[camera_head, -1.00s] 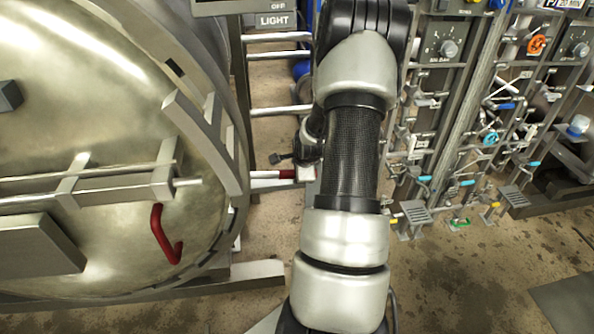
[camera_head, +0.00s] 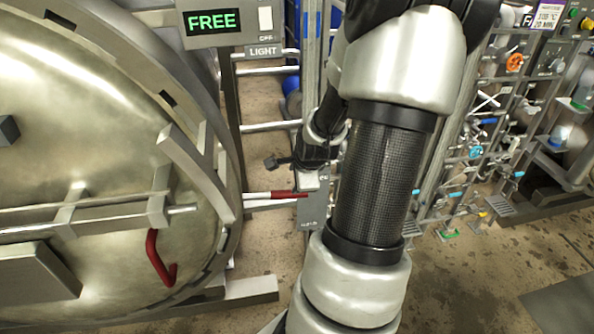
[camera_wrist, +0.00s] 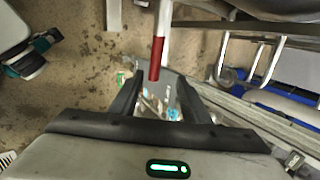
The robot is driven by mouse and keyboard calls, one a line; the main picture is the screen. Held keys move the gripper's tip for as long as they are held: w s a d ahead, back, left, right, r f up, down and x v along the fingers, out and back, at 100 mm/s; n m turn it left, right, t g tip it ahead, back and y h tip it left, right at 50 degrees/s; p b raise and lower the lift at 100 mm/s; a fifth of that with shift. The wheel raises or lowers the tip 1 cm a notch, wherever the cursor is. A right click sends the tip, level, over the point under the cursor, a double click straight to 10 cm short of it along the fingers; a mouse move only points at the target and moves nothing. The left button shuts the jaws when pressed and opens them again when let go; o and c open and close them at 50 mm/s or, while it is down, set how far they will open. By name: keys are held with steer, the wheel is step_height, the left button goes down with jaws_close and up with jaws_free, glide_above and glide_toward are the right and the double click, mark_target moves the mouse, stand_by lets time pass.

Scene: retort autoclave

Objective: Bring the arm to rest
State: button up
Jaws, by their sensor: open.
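My gripper (camera_wrist: 157,97) shows in the wrist view as two dark fingers spread apart, with nothing held between them. A white bar with a red end (camera_wrist: 157,58) points down the picture toward the gap between the fingertips; whether it touches them I cannot tell. The same bar (camera_head: 289,195) shows in the head view, beside the large round vessel door. My arm crosses the middle of the head view, bent, and my fingers cannot be made out clearly there.
The metal vessel door (camera_head: 95,120) with a red hooked handle (camera_head: 158,260) fills the left. A panel reading FREE (camera_head: 212,21) stands above. Pipes and valves (camera_head: 500,130) stand at the right.

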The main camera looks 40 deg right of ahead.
steer(key=shift+s+a+r, duration=0.2)
steer(key=shift+s+r, duration=0.15)
steer(key=shift+r, duration=0.25)
